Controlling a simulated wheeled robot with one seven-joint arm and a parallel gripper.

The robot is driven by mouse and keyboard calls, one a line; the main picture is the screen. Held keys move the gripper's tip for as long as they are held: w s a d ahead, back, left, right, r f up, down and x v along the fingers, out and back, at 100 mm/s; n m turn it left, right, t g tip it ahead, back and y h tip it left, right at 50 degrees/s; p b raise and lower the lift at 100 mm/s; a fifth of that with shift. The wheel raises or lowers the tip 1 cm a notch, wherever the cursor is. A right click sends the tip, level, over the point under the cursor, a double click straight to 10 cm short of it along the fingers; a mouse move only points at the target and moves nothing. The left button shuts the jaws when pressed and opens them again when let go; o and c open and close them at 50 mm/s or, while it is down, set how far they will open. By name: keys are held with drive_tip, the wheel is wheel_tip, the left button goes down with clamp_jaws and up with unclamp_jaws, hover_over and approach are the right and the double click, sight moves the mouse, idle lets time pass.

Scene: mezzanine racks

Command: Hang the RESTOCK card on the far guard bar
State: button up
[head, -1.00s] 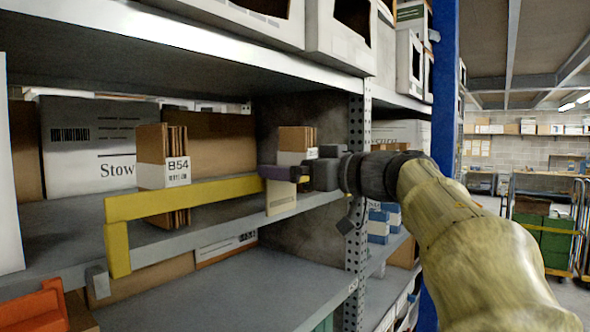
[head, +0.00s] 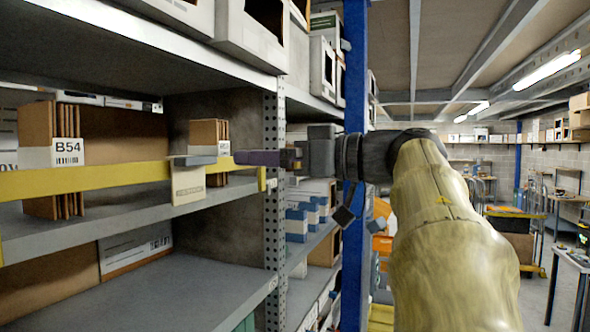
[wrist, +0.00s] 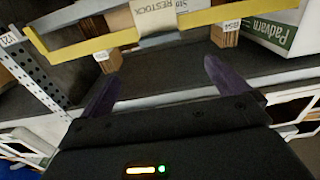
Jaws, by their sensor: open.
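The cream RESTOCK card (head: 188,184) hangs on the yellow guard bar (head: 90,178), with its grey top part (head: 192,160) over the bar's upper edge. The bar runs along the front of the left rack's shelf. In the wrist view the card (wrist: 155,12) shows its RESTOCK lettering in front of the bar (wrist: 100,45). My gripper (head: 242,157) is right of the card, near the bar's right end, apart from the card. In the wrist view my gripper (wrist: 160,88) has its two purple fingers spread with nothing between them.
A B54 carton bundle (head: 52,150) and another brown bundle (head: 208,140) stand behind the bar. A perforated rack post (head: 275,200) and a blue post (head: 355,190) stand close to my gripper and arm. An open aisle with carts (head: 515,235) lies to the right.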

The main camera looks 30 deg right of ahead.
drive_tip(key=v, duration=0.3)
drive_tip(key=shift+s+d+b, duration=0.2)
drive_tip(key=shift+s+b, duration=0.05)
drive_tip(key=shift+b, duration=0.05)
drive_tip(key=shift+w, duration=0.15)
